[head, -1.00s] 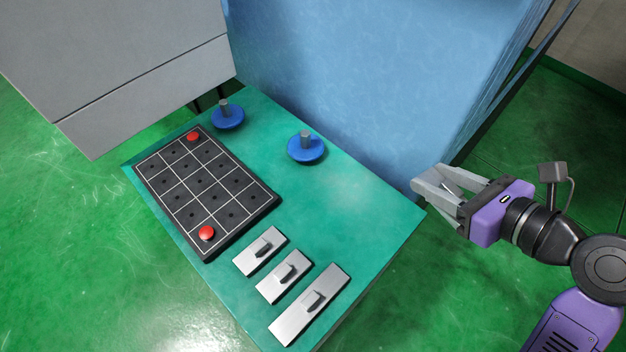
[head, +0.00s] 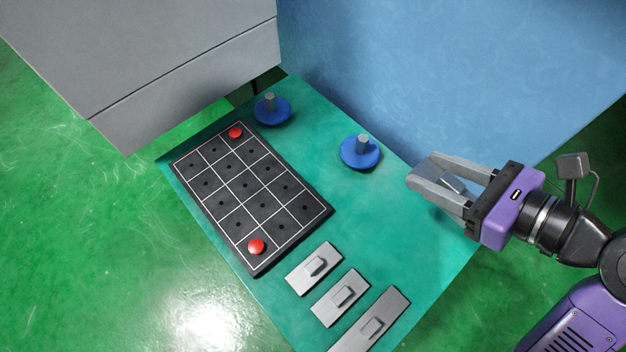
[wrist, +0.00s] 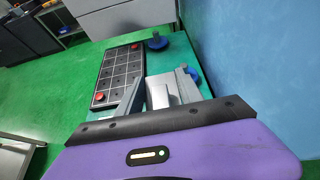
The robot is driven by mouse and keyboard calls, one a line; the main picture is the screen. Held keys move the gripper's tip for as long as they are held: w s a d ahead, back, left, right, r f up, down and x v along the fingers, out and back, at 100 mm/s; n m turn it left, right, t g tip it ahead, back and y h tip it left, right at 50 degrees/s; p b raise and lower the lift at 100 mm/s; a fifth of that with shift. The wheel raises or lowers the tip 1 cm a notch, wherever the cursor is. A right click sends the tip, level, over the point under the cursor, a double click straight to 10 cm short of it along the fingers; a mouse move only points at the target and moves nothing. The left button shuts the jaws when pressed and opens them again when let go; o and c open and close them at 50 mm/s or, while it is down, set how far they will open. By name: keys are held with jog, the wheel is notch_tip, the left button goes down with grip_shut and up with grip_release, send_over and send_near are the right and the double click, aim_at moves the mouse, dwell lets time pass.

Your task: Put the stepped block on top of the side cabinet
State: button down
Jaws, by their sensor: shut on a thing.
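My gripper (head: 424,172) is shut on a small grey block, the stepped block (head: 452,184), at the right in the head view. In the wrist view the block (wrist: 162,92) shows pale between the two grey fingers, which partly hide it. The teal top (head: 400,225), which looks like the top of the side cabinet, lies below and left of the gripper. The fingers appear above its right part, near the blue wall. The height of the block over the top is hard to tell.
A black grid plate (head: 247,200) with two red buttons covers the left of the teal top. Two blue discs with grey pegs (head: 360,152) stand at the back. Several grey plates (head: 340,298) lie in front. The strip between discs and plates is bare. A grey cabinet (head: 170,60) stands back left.

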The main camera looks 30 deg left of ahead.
aim_at(396, 225)
jog(key=shift+a, duration=0.1)
notch_tip(396, 225, down, 20)
jog(key=shift+r+b, duration=0.1)
jog(key=shift+b, duration=0.95)
jog(key=c, duration=0.8)
grip_release()
jog(key=shift+o, duration=0.2)
jog(key=v, duration=1.2)
